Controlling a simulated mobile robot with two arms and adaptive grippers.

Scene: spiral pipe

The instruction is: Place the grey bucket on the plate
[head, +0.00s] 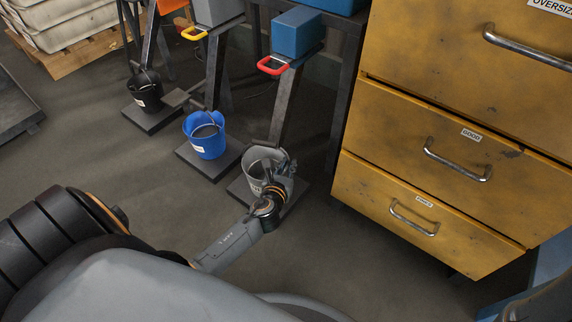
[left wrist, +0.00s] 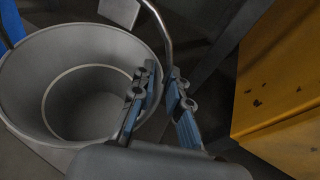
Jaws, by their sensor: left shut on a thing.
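The grey bucket (head: 256,164) stands upright at or just over a dark square plate (head: 238,188), the nearest in a row of plates. I cannot tell whether its base touches the plate. My left gripper (head: 279,168) is at its right side in the head view, shut on it. In the left wrist view, the bucket (left wrist: 40,75) is seen from above and looks empty. My left gripper (left wrist: 163,88) has one finger inside and one outside the bucket's rim, close to its wire handle (left wrist: 160,22). My right gripper is not in view.
A blue bucket (head: 206,145) and a black bucket (head: 147,100) stand on neighbouring plates to the left. Yellow drawers (head: 430,170) rise close on the right. Slanted dark posts (head: 287,105) stand behind the buckets. Open floor (head: 130,185) lies in front.

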